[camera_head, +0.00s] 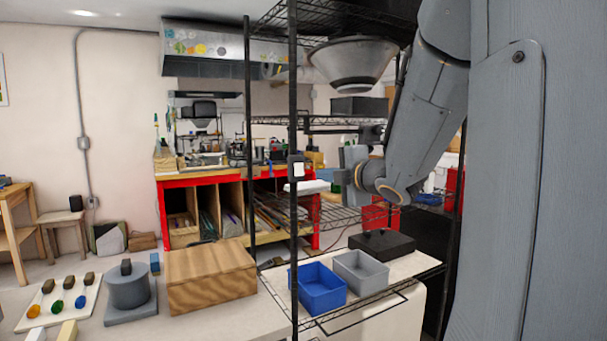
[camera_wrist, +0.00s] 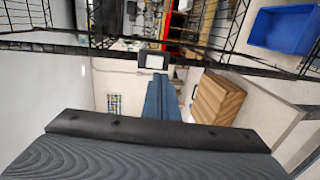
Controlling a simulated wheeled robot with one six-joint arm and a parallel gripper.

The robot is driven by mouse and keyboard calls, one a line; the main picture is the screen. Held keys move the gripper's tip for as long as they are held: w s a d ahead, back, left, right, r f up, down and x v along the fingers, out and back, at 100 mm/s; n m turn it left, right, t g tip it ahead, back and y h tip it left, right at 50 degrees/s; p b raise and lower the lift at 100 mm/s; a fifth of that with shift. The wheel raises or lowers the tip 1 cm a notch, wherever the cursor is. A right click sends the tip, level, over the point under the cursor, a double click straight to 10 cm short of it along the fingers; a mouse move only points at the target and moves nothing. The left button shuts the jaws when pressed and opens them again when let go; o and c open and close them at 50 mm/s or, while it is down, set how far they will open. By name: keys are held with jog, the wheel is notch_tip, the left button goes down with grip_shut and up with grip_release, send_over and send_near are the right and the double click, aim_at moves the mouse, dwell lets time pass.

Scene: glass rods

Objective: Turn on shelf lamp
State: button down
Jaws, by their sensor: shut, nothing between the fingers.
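The shelf lamp (camera_head: 352,62) is a grey cone hanging under the upper wire shelf, and no glow shows from it. A switch (camera_head: 297,168) with a white face in a dark frame sits on the black front post of the rack. It also shows in the wrist view (camera_wrist: 153,61), just beyond the fingertips. My gripper (camera_head: 342,171) is to the right of the switch in the head view. In the wrist view its blue-grey fingers (camera_wrist: 160,80) are together with nothing between them, pointing at the switch. I cannot tell whether they touch it.
A blue bin (camera_head: 318,287), a grey bin (camera_head: 361,272) and a black box (camera_head: 382,244) stand on the lower rack level. A wooden box (camera_head: 210,276) and a grey round-topped block (camera_head: 128,288) are on the counter at left. Rack posts and wire shelves surround my arm.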

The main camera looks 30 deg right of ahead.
aim_at(301, 175)
jog(key=w+p, duration=0.1)
jog(key=w, duration=0.2)
jog(key=w+f, duration=0.1)
jog(key=w, duration=0.2)
jog(key=w+p, duration=0.1)
jog(key=w, duration=0.2)
jog(key=shift+w+a+f+p, duration=0.2)
jog(key=shift+w+f+p, duration=0.1)
jog(key=shift+p, duration=0.05)
jog(key=shift+f+b, duration=0.1)
jog(key=shift+b, duration=0.25)
jog(key=b, duration=0.3)
jog(key=shift+w+f+t, duration=0.2)
jog(key=shift+w+t, duration=0.05)
jog(key=shift+t, duration=0.15)
jog(key=shift+r, duration=0.2)
jog(key=shift+s, duration=0.1)
jog(key=shift+s+d+f, duration=0.1)
jog(key=shift+s+f, duration=0.05)
jog(key=shift+s, duration=0.05)
jog(key=s+f+b, duration=0.2)
jog(key=s+b, duration=0.1)
jog(key=s, duration=1)
jog(key=shift+s+d, duration=0.2)
jog(key=shift+s, duration=0.05)
